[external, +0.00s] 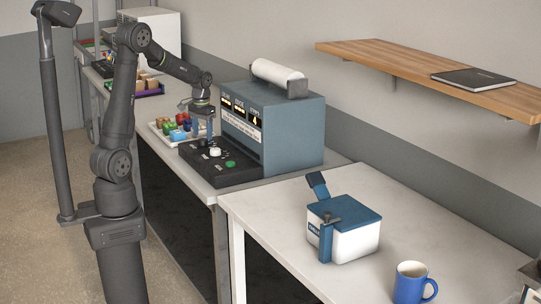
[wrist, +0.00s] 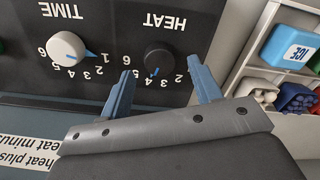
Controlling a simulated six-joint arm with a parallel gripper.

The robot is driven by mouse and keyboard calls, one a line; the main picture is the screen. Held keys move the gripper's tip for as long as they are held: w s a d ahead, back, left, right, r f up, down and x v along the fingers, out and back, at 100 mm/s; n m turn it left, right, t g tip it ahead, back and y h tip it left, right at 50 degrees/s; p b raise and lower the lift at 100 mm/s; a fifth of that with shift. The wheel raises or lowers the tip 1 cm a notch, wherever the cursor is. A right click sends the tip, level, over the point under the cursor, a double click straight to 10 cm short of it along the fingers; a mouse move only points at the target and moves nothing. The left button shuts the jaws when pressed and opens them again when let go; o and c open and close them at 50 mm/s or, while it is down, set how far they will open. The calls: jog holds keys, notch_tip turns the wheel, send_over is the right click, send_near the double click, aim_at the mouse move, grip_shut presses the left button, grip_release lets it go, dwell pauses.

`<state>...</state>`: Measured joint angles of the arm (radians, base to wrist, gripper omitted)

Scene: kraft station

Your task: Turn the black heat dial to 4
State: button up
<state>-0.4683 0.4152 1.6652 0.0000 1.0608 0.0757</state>
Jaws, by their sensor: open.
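The black heat dial (wrist: 159,60) sits on the dark control panel (wrist: 110,28) under the word HEAT, which appears upside down in the wrist view. A small blue pointer mark on the dial faces down in that view, toward the printed numbers; I cannot tell exactly which number it meets. My gripper (wrist: 160,72) is open and empty. Its two blue fingers are on either side of the dial's lower part in the picture, apart from it. In the external view my gripper (external: 203,126) is above the panel (external: 240,174); the black dial is hard to make out there.
The white time dial (wrist: 67,48) is beside the heat dial. A green button (external: 230,164) is at the panel's front. The blue machine (external: 292,135) stands behind. A tray of coloured containers (external: 172,128) is close by.

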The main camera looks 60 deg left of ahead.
aim_at(203, 139)
notch_tip(203, 139, up, 15)
dwell(0.7)
notch_tip(203, 139, down, 17)
jog(key=shift+f, duration=0.2)
dwell(0.4)
jog(key=shift+r, duration=0.15)
jog(key=shift+f, duration=0.35)
jog(key=shift+r+n, duration=0.2)
jog(key=shift+n, duration=0.2)
jog(key=n, duration=0.4)
jog(key=shift+n, duration=0.4)
notch_tip(203, 139, up, 14)
jog(key=shift+f, duration=0.25)
dwell(1.2)
